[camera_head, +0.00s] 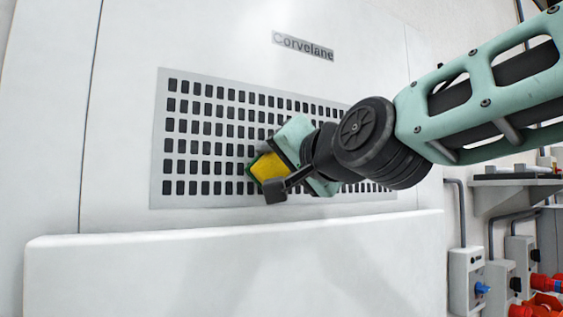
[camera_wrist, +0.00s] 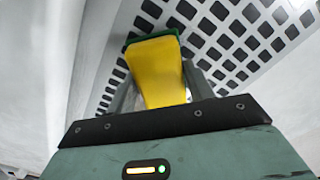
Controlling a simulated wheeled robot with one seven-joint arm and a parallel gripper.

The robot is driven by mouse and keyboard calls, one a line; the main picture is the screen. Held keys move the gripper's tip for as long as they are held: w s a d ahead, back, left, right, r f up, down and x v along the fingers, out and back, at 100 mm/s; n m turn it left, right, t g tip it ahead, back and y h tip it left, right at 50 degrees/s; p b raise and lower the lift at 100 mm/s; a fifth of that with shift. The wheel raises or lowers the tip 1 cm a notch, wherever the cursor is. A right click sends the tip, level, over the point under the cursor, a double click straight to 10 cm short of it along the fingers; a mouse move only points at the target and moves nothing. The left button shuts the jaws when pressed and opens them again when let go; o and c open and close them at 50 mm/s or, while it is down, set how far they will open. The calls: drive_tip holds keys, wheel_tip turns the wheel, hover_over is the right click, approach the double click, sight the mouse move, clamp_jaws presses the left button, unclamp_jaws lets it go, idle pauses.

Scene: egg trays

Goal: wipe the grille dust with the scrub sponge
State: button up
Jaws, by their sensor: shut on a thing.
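The scrub sponge (camera_head: 267,168) is yellow with a green scrub face. My gripper (camera_head: 272,178) is shut on it, in front of the lower middle of the grille. The sponge also shows between the fingers in the wrist view (camera_wrist: 160,75), its green side toward the grille. The grille (camera_head: 158,130) is a light grey panel with rows of dark slots on a white cabinet. It fills the upper right of the wrist view (camera_wrist: 225,42). I cannot tell whether the sponge touches it. No dust can be made out. My arm hides the grille's right part.
A white ledge (camera_head: 235,250) juts out below the grille. A nameplate (camera_head: 303,46) is above it. At the right are a wall shelf (camera_head: 515,183), grey socket boxes (camera_head: 467,275) and red plugs (camera_head: 545,284). The cabinet front left of the grille is clear.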

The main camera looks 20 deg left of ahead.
drive_tip(key=shift+p+x, duration=0.35)
drive_tip(key=shift+x, duration=0.45)
drive_tip(key=shift+w, duration=0.1)
